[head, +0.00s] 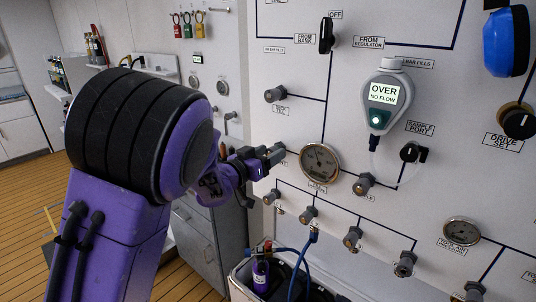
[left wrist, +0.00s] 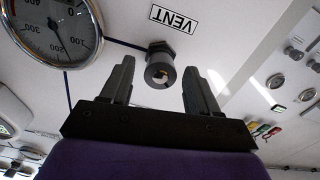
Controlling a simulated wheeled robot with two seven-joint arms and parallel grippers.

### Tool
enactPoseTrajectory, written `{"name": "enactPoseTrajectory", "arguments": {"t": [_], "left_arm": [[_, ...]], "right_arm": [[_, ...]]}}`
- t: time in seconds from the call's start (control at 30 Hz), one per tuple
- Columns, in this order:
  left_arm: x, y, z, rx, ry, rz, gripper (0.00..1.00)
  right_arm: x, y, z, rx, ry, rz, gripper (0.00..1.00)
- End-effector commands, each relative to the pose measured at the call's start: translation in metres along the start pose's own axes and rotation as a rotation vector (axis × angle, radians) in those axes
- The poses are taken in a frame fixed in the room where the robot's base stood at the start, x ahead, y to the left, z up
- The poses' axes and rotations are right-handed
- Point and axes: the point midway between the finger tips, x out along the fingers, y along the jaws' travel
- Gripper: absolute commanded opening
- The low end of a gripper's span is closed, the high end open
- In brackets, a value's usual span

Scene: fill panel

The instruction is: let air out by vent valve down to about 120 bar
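The vent valve (left wrist: 160,72) is a dark round fitting with a pale centre, under the VENT label (left wrist: 174,16) in the left wrist view. My left gripper (left wrist: 158,66) is open, with one finger on each side of the valve in that view; I cannot tell whether they touch it. My right gripper is not in view.
A grey monitor (head: 384,98) reading OVER, NO FLOW hangs on the panel. A row of knobs (head: 353,237) runs below the gauge. A blue hose (head: 303,270) and a purple-labelled bottle (head: 261,273) are low down. A grey cabinet (head: 198,240) stands behind my arm.

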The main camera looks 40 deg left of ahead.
Motion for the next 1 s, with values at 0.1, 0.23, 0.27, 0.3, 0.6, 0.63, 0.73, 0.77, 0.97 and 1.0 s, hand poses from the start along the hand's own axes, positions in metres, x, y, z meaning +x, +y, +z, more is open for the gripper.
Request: {"name": "enactPoseTrajectory", "arguments": {"t": [0.1,0.23,0.27,0.3,0.6,0.63,0.73,0.77,0.97,1.0], "left_arm": [[-0.012,-0.001,0.002,0.0,0.003,-0.001,0.6],[-0.042,-0.001,0.003,0.0,0.004,-0.003,0.6],[-0.05,-0.001,0.004,-0.001,0.003,-0.002,0.6],[-0.059,-0.001,0.003,-0.001,0.004,-0.003,0.6],[-0.104,0.0,0.0,0.002,0.0,-0.001,0.6],[-0.105,0.0,0.0,0.001,0.0,-0.001,0.6],[-0.105,0.0,0.0,0.0,0.0,0.0,0.6],[-0.105,0.0,0.0,-0.001,0.0,0.0,0.6],[-0.105,0.0,0.0,-0.001,0.0,0.0,0.6],[-0.105,0.0,0.0,0.0,0.0,0.0,0.6]], "right_arm": [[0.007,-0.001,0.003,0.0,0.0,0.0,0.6],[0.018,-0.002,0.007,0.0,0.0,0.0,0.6],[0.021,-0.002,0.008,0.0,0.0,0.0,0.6],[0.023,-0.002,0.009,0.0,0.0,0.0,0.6],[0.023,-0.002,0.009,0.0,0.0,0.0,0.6],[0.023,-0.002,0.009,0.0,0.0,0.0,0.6],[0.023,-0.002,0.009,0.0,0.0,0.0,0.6],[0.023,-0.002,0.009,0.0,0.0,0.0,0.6],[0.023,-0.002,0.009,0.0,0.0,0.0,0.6],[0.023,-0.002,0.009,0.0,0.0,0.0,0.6]]}}
